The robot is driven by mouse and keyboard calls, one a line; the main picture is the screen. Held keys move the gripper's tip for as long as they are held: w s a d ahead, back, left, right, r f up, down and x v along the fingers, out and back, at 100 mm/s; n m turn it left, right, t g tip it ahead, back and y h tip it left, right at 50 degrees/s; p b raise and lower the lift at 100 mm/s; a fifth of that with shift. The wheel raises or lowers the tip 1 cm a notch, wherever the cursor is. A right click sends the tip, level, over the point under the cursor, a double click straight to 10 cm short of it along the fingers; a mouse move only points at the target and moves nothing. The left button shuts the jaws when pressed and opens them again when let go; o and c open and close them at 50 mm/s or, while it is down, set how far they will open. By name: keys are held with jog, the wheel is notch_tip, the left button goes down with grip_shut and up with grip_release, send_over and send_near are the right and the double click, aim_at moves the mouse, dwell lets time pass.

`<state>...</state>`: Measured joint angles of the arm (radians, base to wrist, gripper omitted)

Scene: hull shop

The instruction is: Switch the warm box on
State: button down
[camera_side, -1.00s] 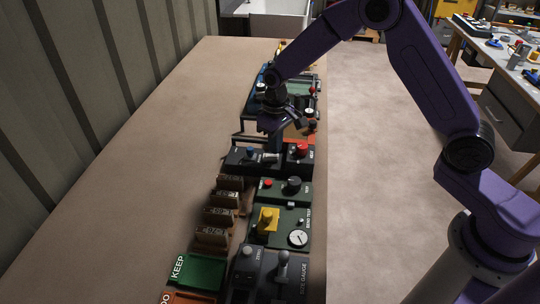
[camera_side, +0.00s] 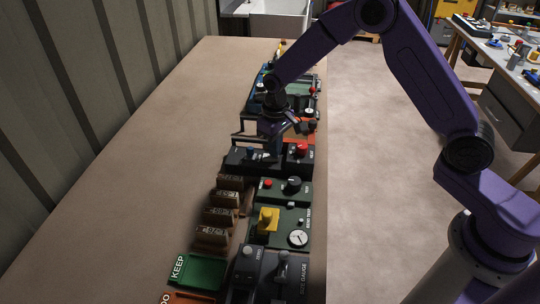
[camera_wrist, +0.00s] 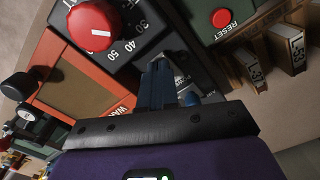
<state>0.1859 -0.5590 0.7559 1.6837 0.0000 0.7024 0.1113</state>
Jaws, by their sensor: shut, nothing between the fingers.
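The black control box (camera_side: 232,160) has a red dial (camera_side: 302,148) at its right and a blue-topped control (camera_side: 250,153) at its left. In the wrist view the red dial (camera_wrist: 90,27) has a white pointer line and a number scale. Beside this black box (camera_wrist: 140,20) is an orange-framed box (camera_wrist: 60,107), its label partly covered and starting "WA". My gripper (camera_wrist: 158,72) is shut and empty, pointing down at the black box. I cannot tell the switch's position.
A green box with a red RESET button (camera_wrist: 221,18) stands nearby. Several wooden blocks with number tags (camera_side: 229,197) stand left of it. A yellow control (camera_side: 268,219), a round gauge (camera_side: 298,238) and a green KEEP tray (camera_side: 197,270) are nearer. The table's left side (camera_side: 140,170) is clear.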

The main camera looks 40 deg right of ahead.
jog(key=shift+f, duration=0.35)
jog(key=shift+r, duration=3.55)
jog(key=shift+s+a+r, duration=0.1)
jog(key=shift+s+r, duration=0.05)
jog(key=shift+s, duration=0.1)
jog(key=s+r+n, duration=0.2)
jog(key=s+r, duration=0.1)
jog(key=s, duration=0.5)
jog(key=s+r+n, duration=0.2)
jog(key=s+r, duration=0.1)
jog(key=s, duration=0.5)
jog(key=s+d+n, duration=0.2)
jog(key=s+d, duration=0.1)
jog(key=s, duration=0.6)
jog(key=s+d+r+n, duration=0.1)
jog(key=s+d+n, duration=0.2)
jog(key=s, duration=0.6)
jog(key=shift+s+d+r+n, duration=0.3)
jog(key=shift+s+d, duration=0.1)
jog(key=shift+d, duration=0.35)
